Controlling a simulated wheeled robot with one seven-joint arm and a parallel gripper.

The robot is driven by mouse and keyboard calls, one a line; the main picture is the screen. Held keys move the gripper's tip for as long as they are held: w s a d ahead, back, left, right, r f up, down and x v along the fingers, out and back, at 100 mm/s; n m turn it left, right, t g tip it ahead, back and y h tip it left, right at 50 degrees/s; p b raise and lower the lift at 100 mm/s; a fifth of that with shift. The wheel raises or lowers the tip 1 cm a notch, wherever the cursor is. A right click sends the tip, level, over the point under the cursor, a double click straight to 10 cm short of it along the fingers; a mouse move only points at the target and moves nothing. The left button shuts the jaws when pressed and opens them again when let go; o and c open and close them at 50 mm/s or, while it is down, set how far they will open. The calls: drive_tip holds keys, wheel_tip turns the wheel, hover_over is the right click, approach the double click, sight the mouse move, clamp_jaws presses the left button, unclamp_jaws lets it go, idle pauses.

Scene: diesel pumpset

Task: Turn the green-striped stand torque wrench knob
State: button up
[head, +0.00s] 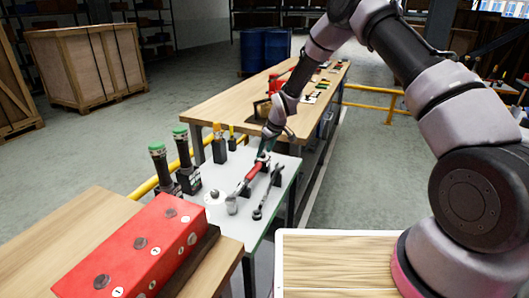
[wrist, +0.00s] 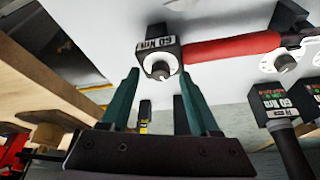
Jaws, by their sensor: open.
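The white table (head: 275,220) also holds a red-handled wrench (head: 251,173), a dark wrench (head: 266,193) and a white disc (head: 213,196). Black-and-yellow tools (head: 219,150) stand at its far left. A red box (head: 140,245) sits in front.

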drive_tip(key=shift+w+a+f, duration=0.1)
drive_tip(key=shift+a+f, duration=0.05)
drive_tip(key=shift+f, duration=0.3)
drive_tip(key=shift+c, duration=0.3)
clamp_jaws()
drive_tip(key=m, duration=0.2)
drive_tip(key=shift+a+m+t+h, duration=0.2)
drive_tip(key=shift+m+t+h, duration=0.5)
drive_tip(key=shift+m+h, duration=0.4)
drive_tip(key=shift+m, duration=1.3)
